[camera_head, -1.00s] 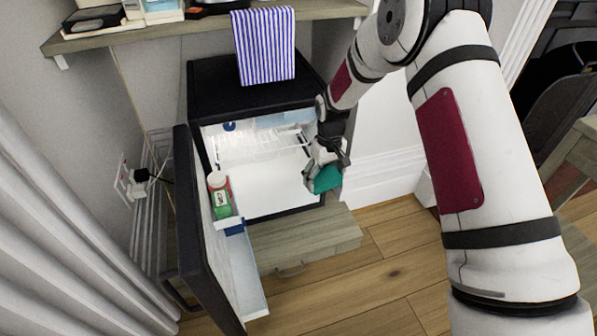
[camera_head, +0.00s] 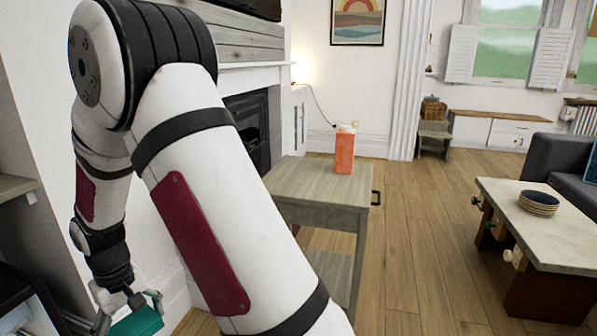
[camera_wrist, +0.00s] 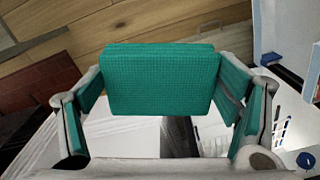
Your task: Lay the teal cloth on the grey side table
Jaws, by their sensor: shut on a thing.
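The teal cloth (camera_head: 140,322) is folded into a thick block. My gripper (camera_head: 128,311) is shut on it at the lower left of the head view. In the wrist view the cloth (camera_wrist: 160,80) lies between the two fingers, with its flat face to the camera. The grey side table (camera_head: 312,184) has a worn grey wooden top and stands in the middle of the head view, right of my gripper and well apart from it. My arm hides its left side.
An orange carton (camera_head: 345,152) stands at the side table's back edge; the visible top is otherwise clear. A low table (camera_head: 515,228) with stacked plates (camera_head: 538,203) stands at right. The black fridge (camera_head: 14,290) is at lower left. Wooden floor (camera_head: 430,210) lies open between the tables.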

